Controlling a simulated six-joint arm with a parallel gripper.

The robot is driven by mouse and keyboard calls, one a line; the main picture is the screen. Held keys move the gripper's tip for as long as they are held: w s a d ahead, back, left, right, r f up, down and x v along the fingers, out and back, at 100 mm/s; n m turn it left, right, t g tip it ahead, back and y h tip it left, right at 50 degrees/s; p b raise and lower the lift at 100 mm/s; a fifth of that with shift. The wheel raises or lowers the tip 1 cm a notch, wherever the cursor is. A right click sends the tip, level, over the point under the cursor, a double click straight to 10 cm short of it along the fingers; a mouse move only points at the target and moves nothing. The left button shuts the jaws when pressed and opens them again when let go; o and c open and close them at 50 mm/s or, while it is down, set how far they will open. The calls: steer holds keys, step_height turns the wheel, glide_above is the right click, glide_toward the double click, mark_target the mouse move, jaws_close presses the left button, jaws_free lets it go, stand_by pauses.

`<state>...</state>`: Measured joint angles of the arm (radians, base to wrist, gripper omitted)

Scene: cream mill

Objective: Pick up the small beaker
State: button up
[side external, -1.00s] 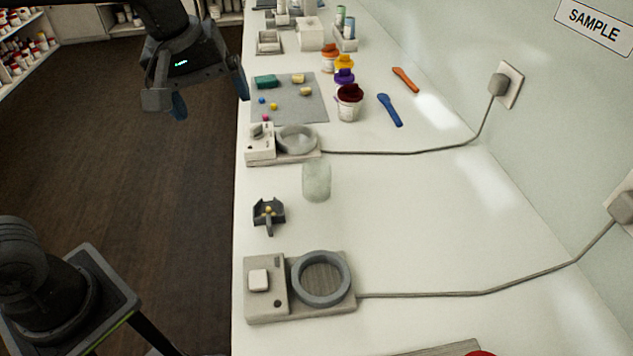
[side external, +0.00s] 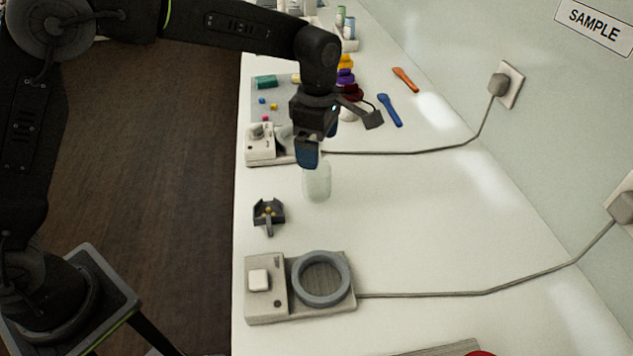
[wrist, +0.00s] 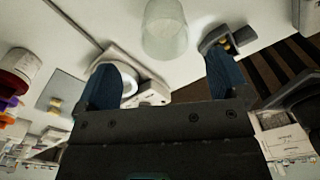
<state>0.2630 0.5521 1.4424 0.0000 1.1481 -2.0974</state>
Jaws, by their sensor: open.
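The small beaker (side external: 317,184) is a pale, translucent cup standing on the white counter between two grey-white devices. In the wrist view the beaker (wrist: 165,30) shows at the top, ahead of and between the two blue fingertips. My gripper (side external: 318,146) is above the beaker and slightly behind it in the side view, pointing down. In the wrist view my gripper (wrist: 165,85) has its fingers wide apart with nothing between them. One finger overlaps the beaker's top edge in the side view; I cannot tell whether they touch.
A device with a grey ring (side external: 321,279) stands in front of the beaker, and a similar device (side external: 262,143) stands behind it. A small dark holder (side external: 268,213) sits to its left. Cables run to the right wall. The counter right of the beaker is clear.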

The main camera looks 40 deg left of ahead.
mark_target(318, 175)
step_height(318, 175, down, 3)
steer(key=f, duration=0.4)
steer(key=shift+s+d, duration=0.2)
steer(key=shift+s, duration=0.05)
steer(key=shift+f, duration=0.65)
steer(key=shift+c, duration=0.3)
steer(key=c, duration=1)
steer(key=shift+o, duration=0.2)
steer(key=shift+r, duration=0.2)
